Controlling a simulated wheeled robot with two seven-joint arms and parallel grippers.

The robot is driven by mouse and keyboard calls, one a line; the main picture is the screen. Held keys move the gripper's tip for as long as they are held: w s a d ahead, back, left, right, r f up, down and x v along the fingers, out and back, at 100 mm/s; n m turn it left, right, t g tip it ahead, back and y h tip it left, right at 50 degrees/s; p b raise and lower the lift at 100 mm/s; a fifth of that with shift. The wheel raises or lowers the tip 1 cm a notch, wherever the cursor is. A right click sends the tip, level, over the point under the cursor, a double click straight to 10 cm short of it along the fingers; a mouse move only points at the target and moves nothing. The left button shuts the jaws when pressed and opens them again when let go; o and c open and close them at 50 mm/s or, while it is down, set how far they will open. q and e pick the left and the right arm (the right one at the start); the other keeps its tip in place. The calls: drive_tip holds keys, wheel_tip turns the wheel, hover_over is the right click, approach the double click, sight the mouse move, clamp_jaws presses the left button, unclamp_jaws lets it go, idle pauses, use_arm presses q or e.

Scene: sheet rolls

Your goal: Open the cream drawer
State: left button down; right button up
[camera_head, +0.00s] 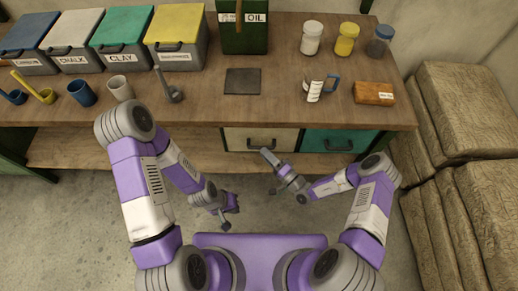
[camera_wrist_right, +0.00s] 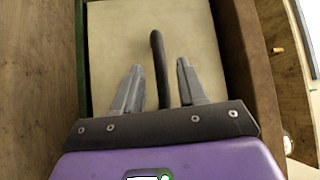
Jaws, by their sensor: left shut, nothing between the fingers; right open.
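The cream drawer (camera_head: 234,140) sits under the front edge of the workbench and looks shut, level with the teal drawer beside it. Its dark bar handle (camera_head: 262,144) is on the middle of its front. My right gripper (camera_head: 271,171) is open just in front of and below the handle. In the right wrist view the cream front (camera_wrist_right: 113,45) fills the middle, and the handle (camera_wrist_right: 157,50) shows between the two spread fingers, with a gap on each side. My left gripper (camera_head: 229,216) is shut and empty, low over the floor, away from the drawer.
The teal drawer (camera_head: 342,141) with its own handle is to the right. The workbench (camera_head: 205,105) carries lidded bins, cups, jars, a green box (camera_head: 243,38) and a brown block (camera_head: 373,93). Stacked tan sacks (camera_head: 465,105) stand at the right. Bare floor lies in front of the drawers.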

sight(259, 147)
drive_tip(key=shift+b+x, duration=0.5)
drive_tip(key=shift+x, duration=1.75)
drive_tip(key=shift+s, duration=0.1)
drive_tip(key=shift+c, duration=0.5)
clamp_jaws()
